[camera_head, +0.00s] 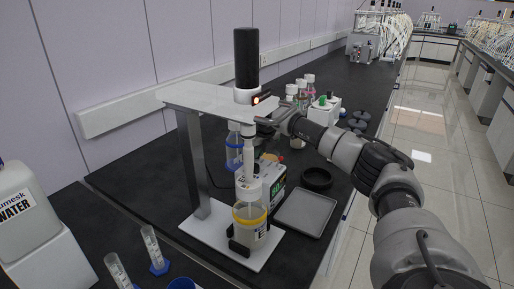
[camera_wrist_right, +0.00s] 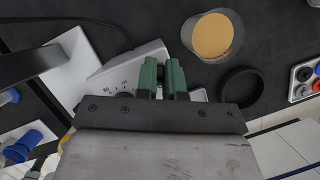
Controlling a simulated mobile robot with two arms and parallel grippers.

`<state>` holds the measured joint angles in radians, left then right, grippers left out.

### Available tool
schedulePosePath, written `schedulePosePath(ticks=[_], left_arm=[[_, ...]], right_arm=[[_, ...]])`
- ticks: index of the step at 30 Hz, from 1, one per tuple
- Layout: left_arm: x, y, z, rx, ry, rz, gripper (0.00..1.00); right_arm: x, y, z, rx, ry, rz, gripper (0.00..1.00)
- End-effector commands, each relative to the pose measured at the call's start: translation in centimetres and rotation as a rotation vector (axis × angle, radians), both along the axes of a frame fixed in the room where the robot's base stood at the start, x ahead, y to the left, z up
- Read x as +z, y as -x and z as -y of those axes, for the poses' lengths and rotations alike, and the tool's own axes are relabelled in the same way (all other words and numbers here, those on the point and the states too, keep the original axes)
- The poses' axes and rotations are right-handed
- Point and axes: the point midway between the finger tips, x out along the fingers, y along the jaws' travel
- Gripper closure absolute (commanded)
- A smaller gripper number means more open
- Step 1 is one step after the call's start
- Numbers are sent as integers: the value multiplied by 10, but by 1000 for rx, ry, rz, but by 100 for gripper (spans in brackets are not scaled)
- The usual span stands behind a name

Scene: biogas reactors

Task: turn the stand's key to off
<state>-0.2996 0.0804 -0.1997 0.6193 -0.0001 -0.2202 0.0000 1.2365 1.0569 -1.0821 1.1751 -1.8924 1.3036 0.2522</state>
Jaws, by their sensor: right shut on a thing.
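The stand (camera_head: 200,95) has a white top plate and a leg on a white base. A tall black motor (camera_head: 246,55) stands on its white collar above the plate. A small black switch part with a glowing orange-red light (camera_head: 258,100) sits at the collar's right side. My right gripper (camera_head: 264,121) reaches in from the right, just below and beside that light. In the right wrist view its green-padded fingers (camera_wrist_right: 161,72) are close together with a narrow dark gap. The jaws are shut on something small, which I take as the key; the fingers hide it. My left gripper is not in view.
A yellow-banded jar (camera_head: 249,228) stands under the shaft. A device with a green display (camera_head: 277,188), a grey tray (camera_head: 306,212) and a black ring (camera_head: 317,178) are close by. Bottles (camera_head: 301,92) and a white box (camera_head: 324,110) stand behind. The aisle at right is clear.

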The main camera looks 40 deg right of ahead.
Motion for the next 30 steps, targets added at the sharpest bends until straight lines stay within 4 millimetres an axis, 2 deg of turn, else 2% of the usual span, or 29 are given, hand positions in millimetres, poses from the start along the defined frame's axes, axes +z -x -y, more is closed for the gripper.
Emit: schedulePosePath(ticks=[15, 30], left_arm=[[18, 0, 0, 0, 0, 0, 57], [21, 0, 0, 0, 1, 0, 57]], right_arm=[[2, 0, 1, 377, 0, 2, 100], [1, 0, 1, 478, 3, 2, 100]])
